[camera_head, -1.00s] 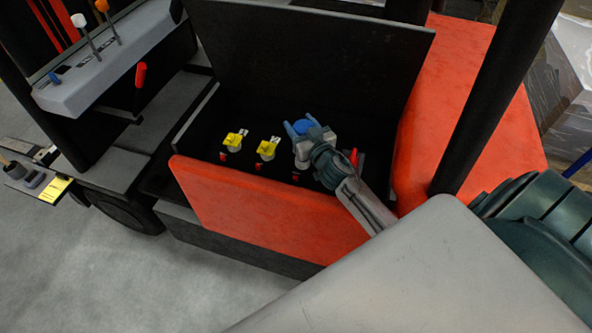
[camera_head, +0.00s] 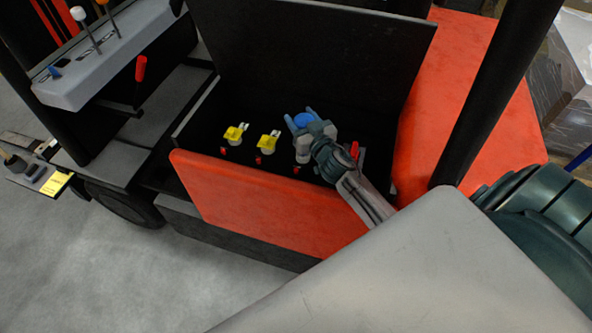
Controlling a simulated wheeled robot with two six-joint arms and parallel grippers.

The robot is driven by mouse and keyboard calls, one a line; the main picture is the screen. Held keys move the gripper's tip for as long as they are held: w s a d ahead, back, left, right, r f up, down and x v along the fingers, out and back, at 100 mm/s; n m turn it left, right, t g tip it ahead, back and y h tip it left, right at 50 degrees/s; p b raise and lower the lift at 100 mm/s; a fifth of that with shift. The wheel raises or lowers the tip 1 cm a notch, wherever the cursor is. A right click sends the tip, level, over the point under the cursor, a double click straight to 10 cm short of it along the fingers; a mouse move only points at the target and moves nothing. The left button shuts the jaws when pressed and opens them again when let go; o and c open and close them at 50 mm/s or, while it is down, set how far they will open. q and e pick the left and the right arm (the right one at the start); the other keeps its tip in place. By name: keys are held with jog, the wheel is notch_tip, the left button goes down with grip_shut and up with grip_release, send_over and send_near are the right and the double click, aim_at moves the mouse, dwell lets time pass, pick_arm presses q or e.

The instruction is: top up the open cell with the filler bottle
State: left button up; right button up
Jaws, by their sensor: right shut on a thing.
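The open battery compartment (camera_head: 187,122) of a red and black truck lies in the middle of the head view. Inside it, two cells show raised yellow caps (camera_head: 235,133) and (camera_head: 268,142). My right gripper (camera_head: 302,121) is over the compartment, right of the yellow caps. It is shut on a blue-topped thing (camera_head: 305,120), which looks like the filler bottle. The bottle's lower part and any cell opening beneath it are hidden by the gripper and wrist. My left gripper is not in view.
A raised black lid (camera_head: 310,55) stands behind the compartment. A red side panel (camera_head: 265,205) forms its front, and a black post (camera_head: 497,95) rises at right. A console with levers (camera_head: 105,50) is at upper left. Grey floor is clear at lower left.

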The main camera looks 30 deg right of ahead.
jog(key=shift+r, duration=0.1)
dwell(0.4)
notch_tip(320, 180, up, 9)
jog(key=p, duration=0.8)
jog(key=shift+r, duration=0.1)
jog(key=shift+r+p, duration=0.8)
jog(key=shift+r, duration=2.1)
